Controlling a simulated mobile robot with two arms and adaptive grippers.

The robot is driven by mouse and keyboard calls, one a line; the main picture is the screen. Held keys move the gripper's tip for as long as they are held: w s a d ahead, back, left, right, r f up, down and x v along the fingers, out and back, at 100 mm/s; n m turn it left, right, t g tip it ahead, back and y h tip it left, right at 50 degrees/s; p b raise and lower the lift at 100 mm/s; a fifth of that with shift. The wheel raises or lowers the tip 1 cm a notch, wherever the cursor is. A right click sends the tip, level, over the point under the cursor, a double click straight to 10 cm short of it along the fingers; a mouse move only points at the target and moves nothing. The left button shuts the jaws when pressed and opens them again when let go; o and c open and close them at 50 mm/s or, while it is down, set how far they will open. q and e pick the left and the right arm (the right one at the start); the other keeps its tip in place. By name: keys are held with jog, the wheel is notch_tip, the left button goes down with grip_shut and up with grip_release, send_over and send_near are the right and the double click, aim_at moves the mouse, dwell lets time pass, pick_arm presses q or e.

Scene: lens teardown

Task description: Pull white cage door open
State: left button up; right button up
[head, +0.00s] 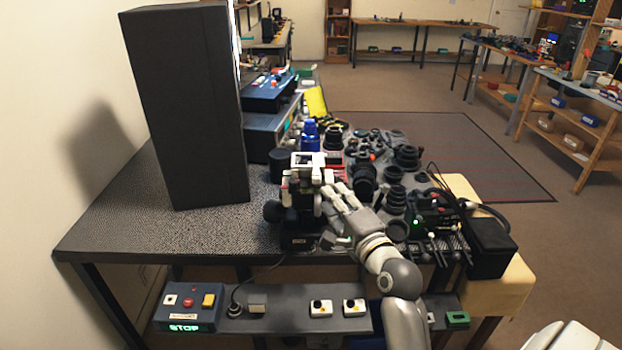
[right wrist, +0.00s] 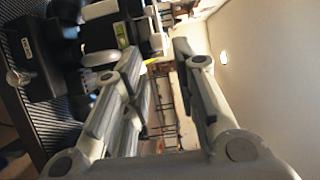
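A small black machine with white frame parts (head: 306,161) stands near the front edge of the dark table. I cannot tell for sure which white part is the cage door. My right gripper (head: 334,212) is just to the right of the machine, with its fingers pointing at it. In the right wrist view the two fingers (right wrist: 156,62) are apart with nothing between them. White and black parts, seemingly of the machine, show at the upper left of that view (right wrist: 100,11), beyond the left finger. I cannot tell whether a finger touches it. My left gripper is not in view.
A tall black box (head: 190,110) stands on the table at the left. Several lens parts (head: 364,172) crowd the table behind and right of my gripper. A control box with a lit STOP display (head: 188,308) sits on the lower front shelf. The table's left front is clear.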

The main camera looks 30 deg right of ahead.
aim_at(320, 182)
jog(key=w, duration=0.3)
jog(key=w+d, duration=0.1)
jog(key=w, duration=0.2)
jog(key=w+p, duration=0.1)
jog(key=w, duration=0.2)
jog(key=shift+w+d+f, duration=0.1)
jog(key=shift+w+d, duration=0.2)
jog(key=shift+w, duration=0.1)
jog(key=shift+c, duration=0.3)
grip_shut()
